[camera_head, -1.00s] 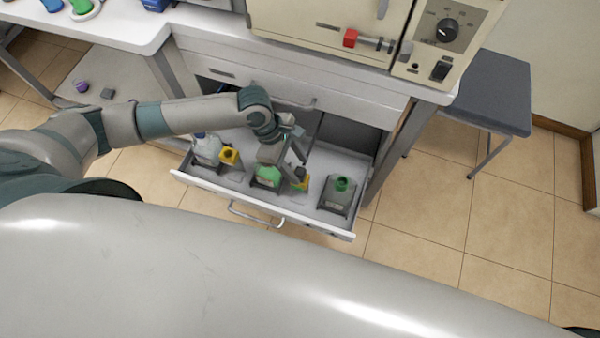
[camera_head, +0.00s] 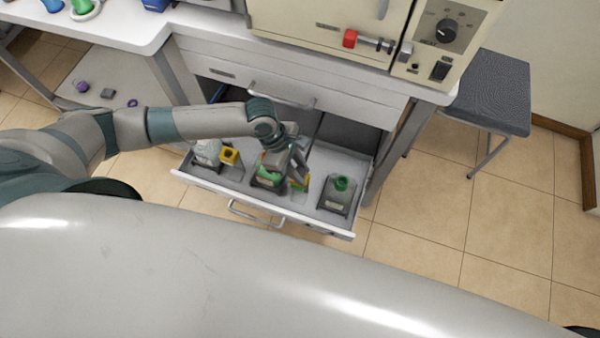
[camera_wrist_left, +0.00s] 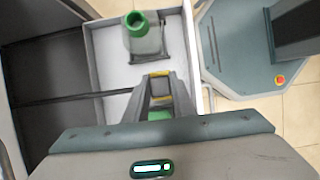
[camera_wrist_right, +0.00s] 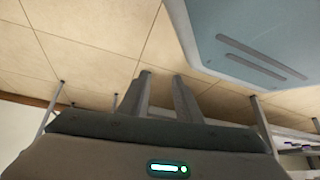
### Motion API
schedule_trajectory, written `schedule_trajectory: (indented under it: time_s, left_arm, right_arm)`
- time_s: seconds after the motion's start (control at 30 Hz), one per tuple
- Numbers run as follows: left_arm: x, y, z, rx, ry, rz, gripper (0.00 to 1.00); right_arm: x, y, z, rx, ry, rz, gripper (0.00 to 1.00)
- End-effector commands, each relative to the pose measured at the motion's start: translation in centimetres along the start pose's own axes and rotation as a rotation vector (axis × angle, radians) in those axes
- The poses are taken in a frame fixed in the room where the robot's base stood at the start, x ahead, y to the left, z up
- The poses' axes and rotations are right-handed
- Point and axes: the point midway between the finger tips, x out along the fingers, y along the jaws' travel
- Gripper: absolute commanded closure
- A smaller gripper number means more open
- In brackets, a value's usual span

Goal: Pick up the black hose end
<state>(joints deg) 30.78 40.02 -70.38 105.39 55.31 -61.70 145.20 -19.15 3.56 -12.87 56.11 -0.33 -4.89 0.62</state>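No black hose end can be made out for certain in any view. My left gripper (camera_head: 298,180) points down into the open drawer (camera_head: 236,190), over a small yellow-marked item (camera_head: 304,184) that it partly hides. In the left wrist view its fingers (camera_wrist_left: 160,82) are close together, with yellow parts between or just beyond them. Whether they grip anything is unclear. A green patch shows below them. My right gripper (camera_wrist_right: 162,82) has its fingers apart and empty, away from the drawer, above tiled floor.
The drawer also holds a green-topped bottle (camera_head: 341,184) at right and a clear bottle (camera_head: 207,152) with a yellow-capped one (camera_head: 229,156) at left. A grey stool (camera_head: 490,93) stands right.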

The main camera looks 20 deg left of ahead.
Motion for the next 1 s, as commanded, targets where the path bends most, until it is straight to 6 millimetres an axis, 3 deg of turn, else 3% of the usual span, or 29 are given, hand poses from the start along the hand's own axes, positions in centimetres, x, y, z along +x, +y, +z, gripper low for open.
schedule_trajectory:
  time_s: [0.47, 0.73, 1.0]
  left_arm:
    - [-0.6, 0.0, 0.3, 0.0, -0.001, 0.0, 0.99]
    - [-3.9, 0.1, 1.7, 0.002, -0.003, 0.002, 0.99]
    - [-4.9, -2.8, 7.2, 0.004, -0.007, -0.002, 0.99]
  right_arm:
    - [0.0, 0.0, -0.1, 0.0, 0.002, 0.0, 0.69]
    - [0.2, 0.0, -0.7, 0.0, 0.016, 0.0, 0.69]
    - [0.2, -0.1, -1.3, -0.001, 0.028, -0.001, 0.69]
